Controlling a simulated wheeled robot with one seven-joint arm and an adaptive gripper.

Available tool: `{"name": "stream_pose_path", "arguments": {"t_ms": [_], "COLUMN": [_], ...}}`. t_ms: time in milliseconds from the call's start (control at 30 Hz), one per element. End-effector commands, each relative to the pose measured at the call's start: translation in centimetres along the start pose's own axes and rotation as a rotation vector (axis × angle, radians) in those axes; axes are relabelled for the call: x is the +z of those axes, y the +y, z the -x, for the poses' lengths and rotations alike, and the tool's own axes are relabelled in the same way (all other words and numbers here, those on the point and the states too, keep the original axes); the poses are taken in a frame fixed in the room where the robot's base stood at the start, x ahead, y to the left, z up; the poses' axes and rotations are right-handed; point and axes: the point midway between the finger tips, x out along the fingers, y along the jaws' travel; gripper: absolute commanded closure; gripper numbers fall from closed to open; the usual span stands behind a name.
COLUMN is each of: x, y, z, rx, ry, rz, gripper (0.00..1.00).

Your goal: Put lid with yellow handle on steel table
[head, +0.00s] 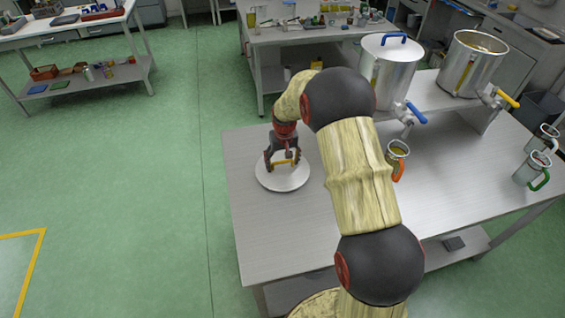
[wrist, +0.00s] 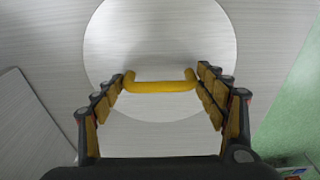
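The lid (head: 284,180) is a round, pale metal disc over the left part of the steel table (head: 290,225), near its left edge. It looks level; I cannot tell whether it touches the tabletop. Its yellow handle (wrist: 160,87) is a bar across the lid's middle. My gripper (head: 283,160) points down over the lid. In the wrist view my gripper's fingers (wrist: 160,84) stand at the two ends of the handle and appear to press on them. The lid (wrist: 160,45) is centred between the fingers.
A raised shelf on the table carries a steel pot with a blue-handled lid (head: 390,58) and an open pot (head: 471,66) with a yellow-handled tap. An orange-handled mug (head: 397,157) stands below the taps. The table's front left is clear.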

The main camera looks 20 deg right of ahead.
Motion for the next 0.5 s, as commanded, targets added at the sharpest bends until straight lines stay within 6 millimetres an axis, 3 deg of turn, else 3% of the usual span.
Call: {"name": "stream_pose_path", "arguments": {"t_ms": [200, 500], "x": [0.00, -0.01], "y": [0.00, 0.00], "z": [0.03, 0.06], "rx": [0.000, 0.000], "ry": [0.000, 0.000], "rz": [0.000, 0.000], "gripper": [0.13, 0.13]}}
